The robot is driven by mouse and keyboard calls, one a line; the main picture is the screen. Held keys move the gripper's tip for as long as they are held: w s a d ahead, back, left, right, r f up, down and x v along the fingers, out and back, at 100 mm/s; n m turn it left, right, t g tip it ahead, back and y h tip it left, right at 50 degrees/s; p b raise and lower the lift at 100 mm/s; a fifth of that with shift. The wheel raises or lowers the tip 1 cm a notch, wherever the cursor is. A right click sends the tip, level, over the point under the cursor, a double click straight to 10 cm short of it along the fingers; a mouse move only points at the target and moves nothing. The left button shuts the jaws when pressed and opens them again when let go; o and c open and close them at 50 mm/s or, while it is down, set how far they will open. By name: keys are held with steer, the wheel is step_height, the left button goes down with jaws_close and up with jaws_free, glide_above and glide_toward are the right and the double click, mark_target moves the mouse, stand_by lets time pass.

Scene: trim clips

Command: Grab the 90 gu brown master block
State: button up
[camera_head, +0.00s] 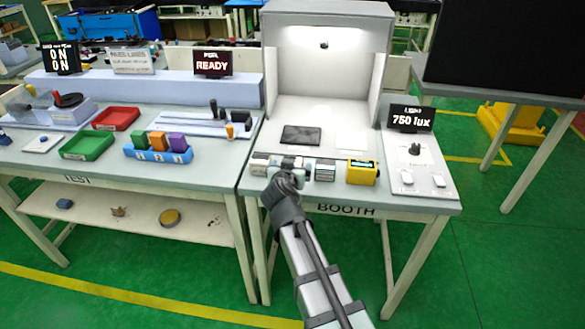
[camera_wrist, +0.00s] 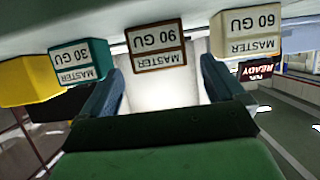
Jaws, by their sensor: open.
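The 90 GU master block (camera_wrist: 158,47), with a brown-edged white label, shows upside down in the wrist view, at the top centre. My gripper (camera_wrist: 163,82) is open, one finger on each side of the picture below the block. The block lines up with the gap between the fingers; I cannot tell whether it is inside the gap. In the head view my gripper (camera_head: 290,168) is over the front of the booth table and mostly hides this block.
The cream 60 GU block (camera_wrist: 247,32) and teal 30 GU block (camera_wrist: 79,62) stand close on either side. A yellow device (camera_head: 362,172) sits further right on the booth table (camera_head: 400,203). A dark plate (camera_head: 301,135) lies behind, inside the light booth.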

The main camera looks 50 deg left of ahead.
steer(key=x, duration=0.4)
steer(key=shift+w+a, duration=0.1)
steer(key=shift+a, duration=0.1)
steer(key=c, duration=1.1)
